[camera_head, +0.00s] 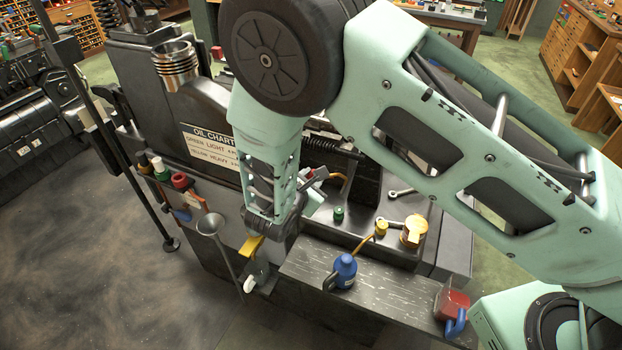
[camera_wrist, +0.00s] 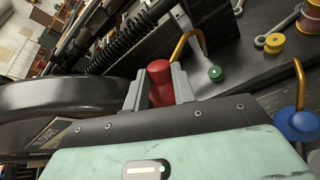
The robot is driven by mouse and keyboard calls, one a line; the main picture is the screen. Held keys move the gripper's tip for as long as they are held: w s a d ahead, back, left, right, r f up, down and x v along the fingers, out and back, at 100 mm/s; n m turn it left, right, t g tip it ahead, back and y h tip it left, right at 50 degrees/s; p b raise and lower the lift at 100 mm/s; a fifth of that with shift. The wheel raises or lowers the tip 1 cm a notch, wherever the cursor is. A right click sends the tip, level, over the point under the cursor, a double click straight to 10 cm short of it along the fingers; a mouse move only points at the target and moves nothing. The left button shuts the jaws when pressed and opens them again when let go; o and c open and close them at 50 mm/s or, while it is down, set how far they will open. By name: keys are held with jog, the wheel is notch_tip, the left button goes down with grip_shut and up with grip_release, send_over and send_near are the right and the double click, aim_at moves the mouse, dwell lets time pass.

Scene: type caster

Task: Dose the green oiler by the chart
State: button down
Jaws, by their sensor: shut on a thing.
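The oil chart (camera_head: 212,148) is on the machine's front; its lines start with green light and yellow heavy, and the ends are cut off by my arm. A small green-capped oiler (camera_head: 339,214) stands on the machine's ledge; it also shows in the wrist view (camera_wrist: 215,74). My gripper (camera_wrist: 157,88) is shut on a red cylinder (camera_wrist: 159,76), left of the green cap and apart from it. A curved brass spout (camera_wrist: 186,44) rises just behind the red cylinder; whether they join is hidden. In the head view my gripper (camera_head: 311,186) is mostly hidden.

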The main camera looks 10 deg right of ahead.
jog(key=shift+b, duration=0.3)
notch_tip(320, 180, down, 6)
jog(key=b, duration=0.6)
jog(key=shift+f+b, duration=0.85)
jog(key=shift+b, duration=0.2)
dwell(0.7)
jog(key=shift+r, duration=0.1)
jog(key=shift+r+p, duration=0.6)
jog(key=shift+r, duration=0.45)
jog(key=shift+f+b, duration=1.15)
jog(key=shift+b, duration=0.1)
jog(key=shift+r, duration=0.1)
dwell(0.5)
jog(key=shift+r+p, duration=0.6)
jog(key=shift+r, duration=0.45)
